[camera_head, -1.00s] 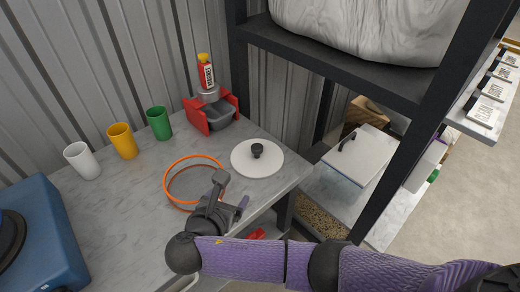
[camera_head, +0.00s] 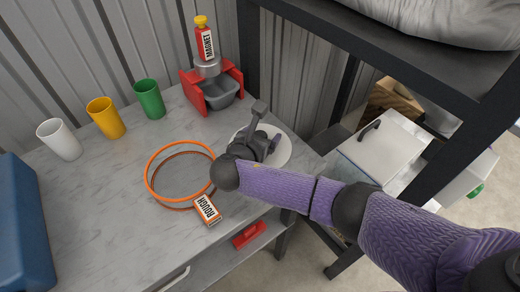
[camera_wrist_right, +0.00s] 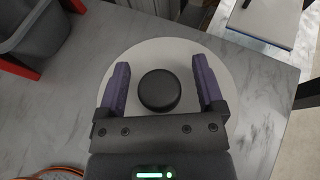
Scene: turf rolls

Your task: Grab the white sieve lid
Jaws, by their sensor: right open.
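The white sieve lid (camera_head: 283,154) is a round disc lying on the grey marbled table, largely hidden by my right gripper in the head view. In the right wrist view the white lid (camera_wrist_right: 150,52) shows with its round black knob (camera_wrist_right: 159,91) between my open fingers. My right gripper (camera_wrist_right: 160,88) is above the lid, with one purple finger on each side of the knob and a gap on both sides. It also shows over the lid in the head view (camera_head: 268,142). My left gripper is not in view.
An orange-rimmed sieve ring (camera_head: 148,180) and a box marked ROUGH (camera_head: 207,209) lie left of the lid. A red stand with a grey bin (camera_head: 220,93) is behind it. White, yellow and green cups (camera_head: 149,98) stand at the left. A black shelf post (camera_head: 462,125) rises at the right.

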